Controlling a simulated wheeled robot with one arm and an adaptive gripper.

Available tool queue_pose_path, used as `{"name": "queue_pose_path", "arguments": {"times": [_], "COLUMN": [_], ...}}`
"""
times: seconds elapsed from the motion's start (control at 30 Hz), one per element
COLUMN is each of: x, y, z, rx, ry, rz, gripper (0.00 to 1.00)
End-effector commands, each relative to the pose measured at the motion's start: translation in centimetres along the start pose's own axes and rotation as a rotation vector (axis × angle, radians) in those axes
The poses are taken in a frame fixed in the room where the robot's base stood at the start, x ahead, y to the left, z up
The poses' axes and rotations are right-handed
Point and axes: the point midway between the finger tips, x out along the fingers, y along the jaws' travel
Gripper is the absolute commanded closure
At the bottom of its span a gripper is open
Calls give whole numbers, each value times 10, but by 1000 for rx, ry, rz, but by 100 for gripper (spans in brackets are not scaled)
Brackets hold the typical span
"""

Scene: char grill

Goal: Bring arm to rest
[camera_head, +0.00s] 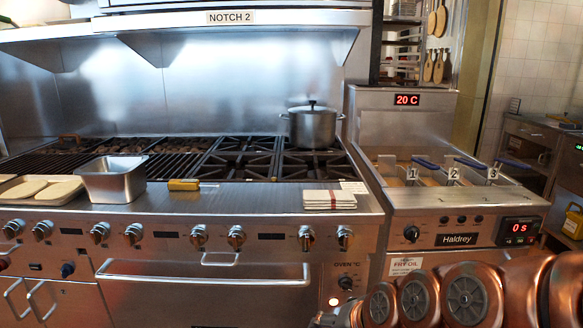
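My copper-coloured arm (465,297) is low across the bottom right of the head view, with several round grey joint caps showing. It is in front of the fryer and the lower right of the range. At its left end a silver part (338,316) is mostly cut off by the bottom edge. This may be my gripper, but I cannot make out its fingers or anything held.
The range (250,195) has a char grill on its left and burners on its right. A lidded pot (312,126) stands at the back burner. A steel pan (112,180), a tray (66,193), a yellow-handled tool (184,185) and folded cloths (329,199) lie along the front ledge. The fryer (455,205) is at right.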

Motion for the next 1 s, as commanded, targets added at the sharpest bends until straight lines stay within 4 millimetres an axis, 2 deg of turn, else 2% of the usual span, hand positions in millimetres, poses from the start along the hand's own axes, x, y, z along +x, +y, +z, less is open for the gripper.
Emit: {"name": "queue_pose_path", "arguments": {"times": [0.03,0.27,0.7,0.83,1.0], "x": [-26,-97,-252,-281,-296], "y": [-4,13,40,44,47], "z": [1,27,76,86,94], "rx": [-33,-169,-321,-335,-342], "ry": [-25,-167,-473,-538,-575], "rz": [36,198,449,488,506], "gripper": [33,33,33,33,33]}}
